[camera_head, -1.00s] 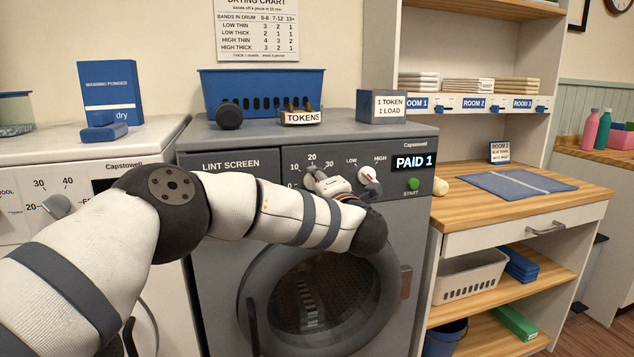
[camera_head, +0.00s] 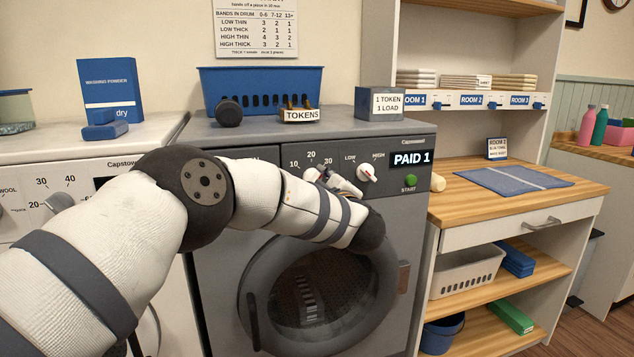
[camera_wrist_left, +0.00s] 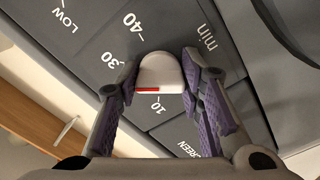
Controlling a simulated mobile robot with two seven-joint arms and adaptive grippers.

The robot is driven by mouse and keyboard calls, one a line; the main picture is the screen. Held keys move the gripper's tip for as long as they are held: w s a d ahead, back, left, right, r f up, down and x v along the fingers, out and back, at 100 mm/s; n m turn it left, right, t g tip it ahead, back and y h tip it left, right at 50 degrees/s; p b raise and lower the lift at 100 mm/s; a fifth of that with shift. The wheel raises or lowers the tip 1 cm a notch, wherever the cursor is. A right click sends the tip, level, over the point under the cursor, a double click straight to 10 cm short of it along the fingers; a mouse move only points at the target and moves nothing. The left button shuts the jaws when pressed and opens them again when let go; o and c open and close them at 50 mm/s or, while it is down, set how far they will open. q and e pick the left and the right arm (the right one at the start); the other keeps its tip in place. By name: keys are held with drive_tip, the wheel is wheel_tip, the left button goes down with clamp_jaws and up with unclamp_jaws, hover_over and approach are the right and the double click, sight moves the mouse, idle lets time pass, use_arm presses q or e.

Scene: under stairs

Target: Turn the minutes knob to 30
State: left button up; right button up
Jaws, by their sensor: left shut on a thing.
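The minutes knob (camera_wrist_left: 160,72) is white, with a short red line low on its face, left of centre in the left wrist view. The marks 10, 30, 40 and "min" show around it. The 20 is hidden there, but reads above the gripper in the head view. My left gripper (camera_wrist_left: 160,88) is shut on the knob, with one finger on each side. In the head view, my left gripper (camera_head: 326,177) is at the grey dryer's panel (camera_head: 286,158), covering part of the dial. My right gripper is not in view.
Right of the minutes dial are a LOW/HIGH knob (camera_head: 366,173), a green START button (camera_head: 411,180) and a display (camera_head: 412,159) reading "PAID 1". A blue basket (camera_head: 262,83) and token holder (camera_head: 300,115) stand on the dryer. My left arm crosses in front of its door (camera_head: 320,295).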

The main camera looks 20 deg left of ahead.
use_arm(q)
drive_tip(key=shift+m, duration=1.1)
drive_tip(key=o, duration=1.2)
